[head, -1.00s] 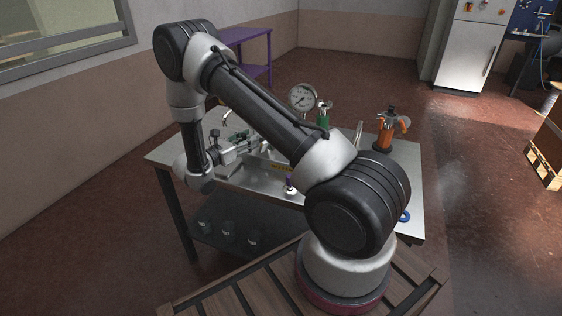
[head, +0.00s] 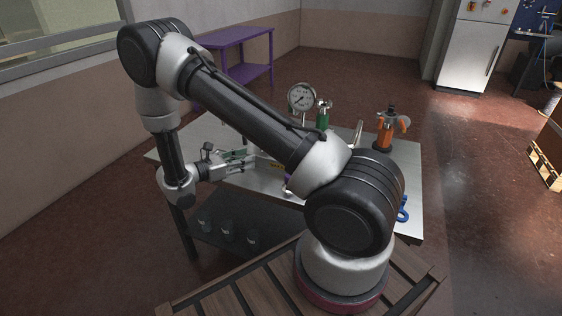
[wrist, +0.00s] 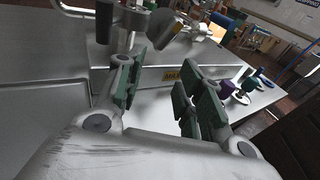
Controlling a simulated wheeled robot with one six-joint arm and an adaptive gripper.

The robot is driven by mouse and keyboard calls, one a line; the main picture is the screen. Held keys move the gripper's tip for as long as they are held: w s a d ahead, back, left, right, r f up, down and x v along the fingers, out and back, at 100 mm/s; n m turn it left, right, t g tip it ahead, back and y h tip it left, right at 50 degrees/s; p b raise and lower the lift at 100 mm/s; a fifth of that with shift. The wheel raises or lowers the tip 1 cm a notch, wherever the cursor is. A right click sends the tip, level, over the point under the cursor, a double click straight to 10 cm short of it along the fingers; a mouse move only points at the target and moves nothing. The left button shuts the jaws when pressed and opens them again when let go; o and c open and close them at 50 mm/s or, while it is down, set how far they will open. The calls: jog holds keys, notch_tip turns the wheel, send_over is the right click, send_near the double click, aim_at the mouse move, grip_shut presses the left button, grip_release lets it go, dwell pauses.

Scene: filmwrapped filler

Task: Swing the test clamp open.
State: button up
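My gripper (head: 245,160) reaches over the left part of the steel bench in the head view. I cannot tell for sure which part is the test clamp. A metal fitting with a rounded grey head and a yellow strip (wrist: 172,27) stands beyond the fingertips in the wrist view, apart from them as far as I can see. A purple-topped part (wrist: 228,86) stands right of the fingers.
The steel bench (head: 390,180) carries a round pressure gauge (head: 301,97), a green bottle-like part (head: 323,118) and an orange tool (head: 385,130). A blue ring-handled item (head: 403,208) lies at its right edge. Several glasses stand on the lower shelf (head: 275,235). My arm hides the bench's middle.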

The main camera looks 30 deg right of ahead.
jog(key=s+m+g, duration=0.1)
jog(key=s, duration=0.1)
jog(key=s+d+r+m+g+y, duration=0.1)
jog(key=s, duration=0.1)
jog(key=s+d+m+g+y, duration=0.1)
jog(key=s, duration=0.2)
jog(key=shift+d+r+g, duration=0.1)
jog(key=shift+r+g, duration=0.05)
jog(key=shift+g, duration=0.25)
jog(key=s+d+r+m+g+y, duration=0.1)
jog(key=s+r+m+g+y, duration=0.2)
jog(key=s, duration=0.7)
jog(key=shift+s+d+r+m+y, duration=0.15)
jog(key=shift+d+r+m+y, duration=0.1)
jog(key=shift+r+m+y, duration=1.2)
jog(key=shift+r+h, duration=0.45)
jog(key=shift+r, duration=0.1)
jog(key=shift+c, duration=0.4)
